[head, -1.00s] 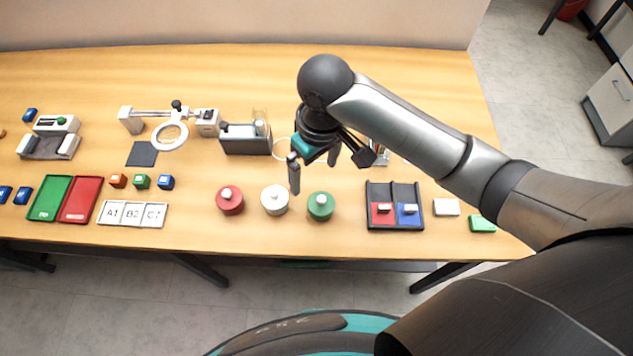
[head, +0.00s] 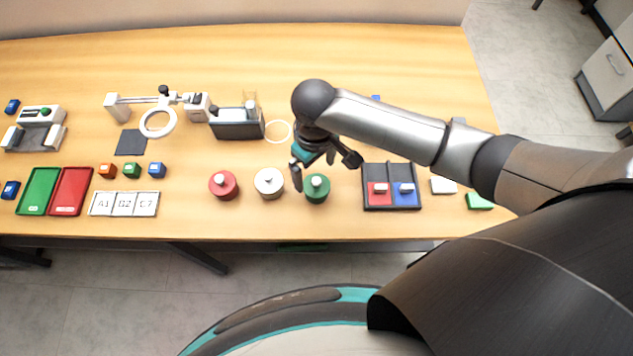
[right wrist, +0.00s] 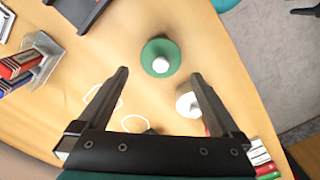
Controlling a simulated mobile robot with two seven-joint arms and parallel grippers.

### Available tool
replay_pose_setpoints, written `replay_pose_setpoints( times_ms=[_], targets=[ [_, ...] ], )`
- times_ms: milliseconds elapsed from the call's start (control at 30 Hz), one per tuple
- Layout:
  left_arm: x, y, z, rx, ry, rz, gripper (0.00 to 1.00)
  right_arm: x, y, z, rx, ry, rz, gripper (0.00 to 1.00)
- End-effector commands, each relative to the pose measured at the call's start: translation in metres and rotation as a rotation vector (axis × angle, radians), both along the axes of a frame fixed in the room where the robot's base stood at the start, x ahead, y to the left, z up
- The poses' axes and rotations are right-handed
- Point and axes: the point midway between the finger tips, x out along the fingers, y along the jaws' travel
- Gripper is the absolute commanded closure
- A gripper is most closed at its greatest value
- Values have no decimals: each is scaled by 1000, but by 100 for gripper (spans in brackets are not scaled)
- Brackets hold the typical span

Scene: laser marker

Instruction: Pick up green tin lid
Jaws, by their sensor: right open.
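The green tin (head: 317,190) stands upright near the front edge of the table, its green lid topped by a pale knob (head: 317,181). In the right wrist view the green lid (right wrist: 153,49) with its white knob (right wrist: 161,65) lies ahead of the fingers, between their lines. My right gripper (head: 314,168) is open and empty, above and just behind the green tin, not touching it. Its two fingers also show in the right wrist view (right wrist: 162,78). My left gripper is not in view.
A white tin (head: 269,182) and a red tin (head: 223,186) stand left of the green one. A dark tray (head: 391,205) with a red and a blue block lies to the right. The table's front edge is close by. A magnifier ring (head: 158,123) stands at the left.

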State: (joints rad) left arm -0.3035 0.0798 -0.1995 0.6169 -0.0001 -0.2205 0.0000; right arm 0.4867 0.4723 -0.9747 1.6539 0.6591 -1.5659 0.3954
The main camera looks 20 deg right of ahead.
Motion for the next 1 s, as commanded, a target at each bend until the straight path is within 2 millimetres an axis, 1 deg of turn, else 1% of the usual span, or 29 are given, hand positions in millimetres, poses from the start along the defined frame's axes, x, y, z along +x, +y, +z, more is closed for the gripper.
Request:
replay_pose_setpoints(
  times_ms=[33, 100, 233, 333, 567, 1000],
  targets=[
    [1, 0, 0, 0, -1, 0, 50, -3, -2, -9, -2, 4, -1, 0],
    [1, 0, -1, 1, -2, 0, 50, -7, -2, -20, -2, 4, 0, 0],
    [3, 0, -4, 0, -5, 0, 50, -6, -2, -36, -1, 2, -2, 0],
    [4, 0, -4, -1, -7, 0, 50, -6, -2, -41, -1, 0, 0, 0],
    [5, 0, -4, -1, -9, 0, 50, -6, -2, -41, -1, 0, 0, 1],
    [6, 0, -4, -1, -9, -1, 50, -6, -2, -41, -1, 0, 0, 51]
  ],
)
